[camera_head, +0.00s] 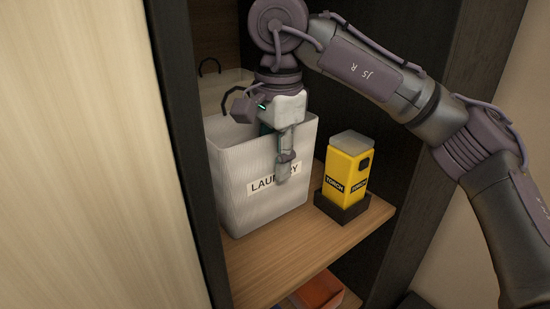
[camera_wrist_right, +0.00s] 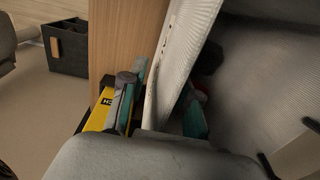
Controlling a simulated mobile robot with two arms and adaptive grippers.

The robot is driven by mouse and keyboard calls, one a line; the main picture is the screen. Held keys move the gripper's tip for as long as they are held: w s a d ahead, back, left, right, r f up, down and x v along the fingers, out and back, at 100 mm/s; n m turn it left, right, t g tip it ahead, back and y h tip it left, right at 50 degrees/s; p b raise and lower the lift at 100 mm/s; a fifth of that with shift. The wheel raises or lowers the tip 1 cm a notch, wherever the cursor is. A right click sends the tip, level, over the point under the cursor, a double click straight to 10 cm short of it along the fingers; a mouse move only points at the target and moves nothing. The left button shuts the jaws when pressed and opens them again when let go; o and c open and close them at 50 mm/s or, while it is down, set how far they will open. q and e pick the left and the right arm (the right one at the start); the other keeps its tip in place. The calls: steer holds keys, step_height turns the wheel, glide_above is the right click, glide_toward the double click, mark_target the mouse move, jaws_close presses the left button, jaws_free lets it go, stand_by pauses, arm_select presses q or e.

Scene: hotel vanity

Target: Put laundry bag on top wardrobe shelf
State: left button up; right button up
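The laundry bag (camera_head: 235,190) is a pale, ribbed, open-topped bag with a "LAUNDRY" label, upright on a wooden wardrobe shelf (camera_head: 270,265). Dark loop handles show at its back. My right gripper (camera_head: 283,150) is at its front rim, pointing down. One finger is outside the front wall, over the label. In the right wrist view the bag's wall (camera_wrist_right: 180,60) passes between the two spread fingers (camera_wrist_right: 160,112). A gap shows between the outer finger and the wall, so the gripper looks open around it. My left gripper is out of view.
A yellow torch (camera_head: 345,172) stands in a dark holder (camera_head: 341,207) just right of the bag. The dark wardrobe side panel (camera_head: 400,180) is close on the right. An orange item (camera_head: 320,291) lies below the shelf. A dark box (camera_wrist_right: 68,50) stands on the floor.

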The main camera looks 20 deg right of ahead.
step_height(320, 180, up, 12)
steer(key=p, duration=0.1)
steer(key=shift+s+r, duration=0.15)
steer(key=shift+s, duration=0.1)
steer(key=shift+s+d, duration=0.1)
stand_by(0.4)
